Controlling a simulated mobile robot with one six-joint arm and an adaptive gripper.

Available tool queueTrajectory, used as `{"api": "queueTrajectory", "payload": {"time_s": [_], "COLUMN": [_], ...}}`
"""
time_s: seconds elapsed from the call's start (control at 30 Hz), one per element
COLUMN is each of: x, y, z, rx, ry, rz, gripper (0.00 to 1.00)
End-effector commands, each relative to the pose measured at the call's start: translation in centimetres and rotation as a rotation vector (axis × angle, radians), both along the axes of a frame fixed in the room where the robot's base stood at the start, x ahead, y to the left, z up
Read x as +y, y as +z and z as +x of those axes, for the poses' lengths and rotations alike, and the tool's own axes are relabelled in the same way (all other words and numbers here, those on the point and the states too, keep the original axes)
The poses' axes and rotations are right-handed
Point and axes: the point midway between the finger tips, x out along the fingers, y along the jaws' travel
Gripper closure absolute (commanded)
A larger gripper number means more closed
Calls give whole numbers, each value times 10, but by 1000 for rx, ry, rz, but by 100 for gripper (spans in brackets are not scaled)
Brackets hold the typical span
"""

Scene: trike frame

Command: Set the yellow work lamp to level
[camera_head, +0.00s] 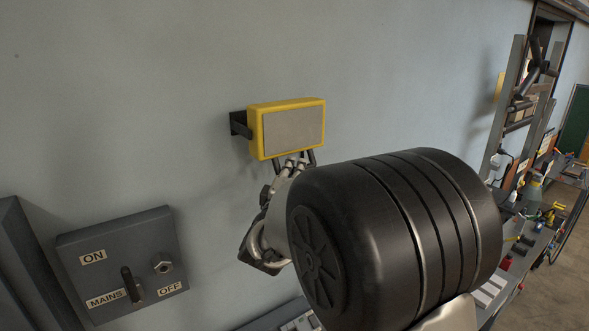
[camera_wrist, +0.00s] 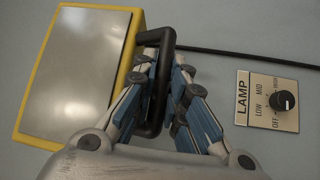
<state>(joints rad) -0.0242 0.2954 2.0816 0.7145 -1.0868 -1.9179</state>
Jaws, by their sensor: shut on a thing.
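The yellow work lamp (camera_head: 293,129) is mounted on the wall by a black bracket (camera_head: 239,124). It has a yellow housing and a pale grey front panel, and in the head view it looks close to level, with a slight slant. In the wrist view the lamp (camera_wrist: 80,75) fills the upper left. My gripper (camera_head: 300,166) is below the lamp. Its fingers, seen in the wrist view (camera_wrist: 165,80), are shut around the black handle (camera_wrist: 168,45) at the lamp's edge. My forearm hides part of the area right of and below the lamp.
A LAMP dial plate (camera_wrist: 267,101) with OFF, LOW, MID and HIGH marks is on the wall beside the handle. A grey MAINS switch box (camera_head: 122,262) is at lower left. A cluttered bench (camera_head: 520,255) is at right. The wall above the lamp is clear.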

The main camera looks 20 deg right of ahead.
Motion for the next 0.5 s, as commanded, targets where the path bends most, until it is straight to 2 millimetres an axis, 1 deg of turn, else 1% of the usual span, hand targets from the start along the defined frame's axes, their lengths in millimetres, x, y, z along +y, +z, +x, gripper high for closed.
{"api": "queueTrajectory", "payload": {"time_s": [0.07,0.1,0.23,0.5], "x": [-1,-1,-1,0], "y": [-1,-1,-1,0], "z": [-1,-1,0,0], "rx": [2,2,1,-1], "ry": [-2,-2,-2,-1], "rz": [1,1,1,1], "gripper": [100,87,79,79]}}
